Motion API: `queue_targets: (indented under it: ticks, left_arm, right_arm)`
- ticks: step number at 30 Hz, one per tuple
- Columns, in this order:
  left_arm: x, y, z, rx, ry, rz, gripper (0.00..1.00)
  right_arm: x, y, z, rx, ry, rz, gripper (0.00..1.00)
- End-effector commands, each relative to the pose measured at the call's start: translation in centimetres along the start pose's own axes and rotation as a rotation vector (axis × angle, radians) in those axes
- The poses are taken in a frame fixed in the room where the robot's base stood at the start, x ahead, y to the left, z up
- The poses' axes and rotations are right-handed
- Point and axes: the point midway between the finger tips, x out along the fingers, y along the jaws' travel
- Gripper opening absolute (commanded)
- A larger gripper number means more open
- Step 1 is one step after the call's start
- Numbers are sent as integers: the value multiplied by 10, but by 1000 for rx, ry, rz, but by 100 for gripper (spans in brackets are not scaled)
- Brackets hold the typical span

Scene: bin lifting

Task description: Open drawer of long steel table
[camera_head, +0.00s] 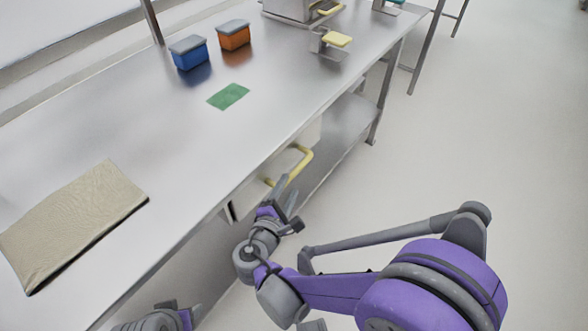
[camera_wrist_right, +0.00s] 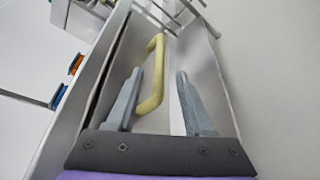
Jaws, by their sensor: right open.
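The long steel table (camera_head: 150,112) runs diagonally across the head view. Its drawer has a yellow handle (camera_head: 296,166) on the front, below the tabletop edge. My left gripper (camera_head: 160,318) shows only in part at the bottom edge.
On the tabletop are a folded beige cloth (camera_head: 75,220), a green sheet (camera_head: 229,96), a blue box (camera_head: 189,53) and an orange box (camera_head: 233,36). A scale-like device (camera_head: 331,42) stands farther back. The floor (camera_head: 480,150) to the right is clear.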

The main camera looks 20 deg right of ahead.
Motion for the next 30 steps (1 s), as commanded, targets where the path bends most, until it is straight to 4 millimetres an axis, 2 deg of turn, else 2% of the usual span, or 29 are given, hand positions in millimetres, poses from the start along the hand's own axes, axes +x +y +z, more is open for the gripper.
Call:
queue_targets:
  ticks: [6, 12, 18, 25, 26, 30]
  left_arm:
    - [9, 0, 2, 0, -3, 0, 55]
    - [13, 0, 4, 0, -4, 0, 55]
    - [14, 0, 4, 0, -5, 0, 55]
    - [14, 0, 4, 0, -5, 0, 55]
    - [14, 0, 4, 0, -5, 0, 55]
    - [14, 0, 4, 0, -5, 0, 55]
  right_arm:
    - [45, -2, 0, 1, -4, -3, 52]
    - [73, -1, 0, 2, -2, -3, 52]
    - [84, -1, 0, 3, 0, -2, 52]
    - [84, 0, 0, 3, 0, -2, 52]
    - [84, 0, 0, 3, 0, -2, 48]
    - [84, 0, 0, 3, 0, -2, 23]
